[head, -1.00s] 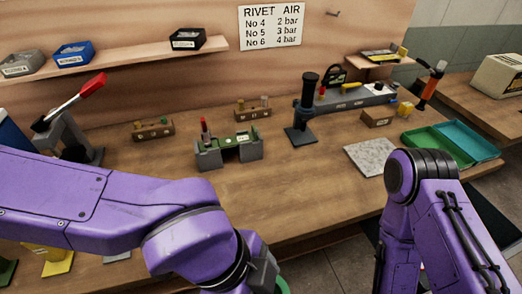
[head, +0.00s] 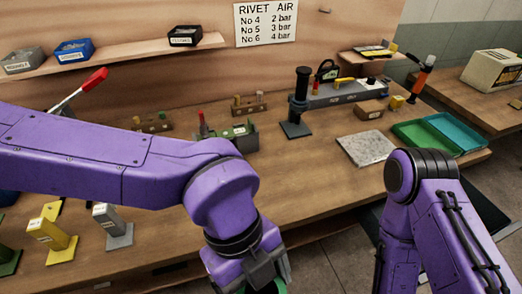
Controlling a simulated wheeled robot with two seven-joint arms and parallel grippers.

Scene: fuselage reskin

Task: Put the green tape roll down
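A small green edge of the green tape roll (head: 280,288) shows at the bottom of the head view, under my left gripper (head: 262,276). The roll is in front of the bench edge, over the floor, and hangs with the gripper. Most of the roll and the fingertips are hidden by the wrist or cut off by the frame. My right arm comes in at the lower right, but its gripper is out of view.
The wooden bench (head: 315,190) has bare room in its middle. A grey slab (head: 366,148), a green tray (head: 422,139) and a black stand (head: 298,105) are to the right. A yellow stand (head: 50,235) and a grey stand (head: 112,225) are at the left front. My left arm hides part of the bench.

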